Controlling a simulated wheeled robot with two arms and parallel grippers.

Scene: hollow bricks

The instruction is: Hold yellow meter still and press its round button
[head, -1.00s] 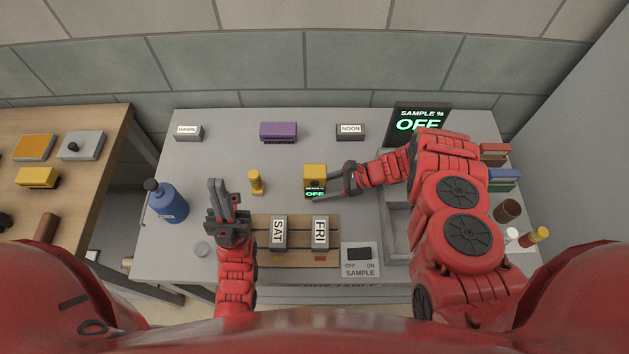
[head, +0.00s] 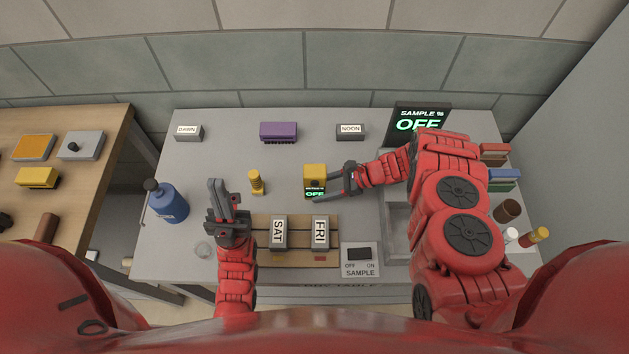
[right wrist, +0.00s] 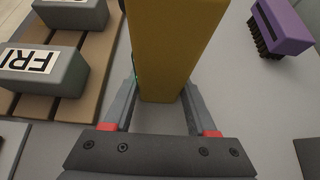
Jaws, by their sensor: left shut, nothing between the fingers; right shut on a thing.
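The yellow meter (head: 315,176) stands upright on the grey table, its small dark screen showing green "OFF" toward me. My right gripper (head: 326,196) reaches it from the right and is shut on it. In the right wrist view the meter's yellow body (right wrist: 172,45) stands between the two fingers of my right gripper (right wrist: 160,105). I cannot make out its round button in either view. My left gripper (head: 217,187) is shut and empty, fingers pointing away from me, left of the meter and apart from it.
A yellow ribbed piece (head: 256,182) stands between my left gripper and the meter. A wooden rack (head: 298,256) holds SAT (head: 279,232) and FRI (head: 320,232) blocks. A SAMPLE switch (head: 360,255), blue bottle (head: 170,203), purple brush (head: 279,131) and "OFF" sign (head: 418,118) are around.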

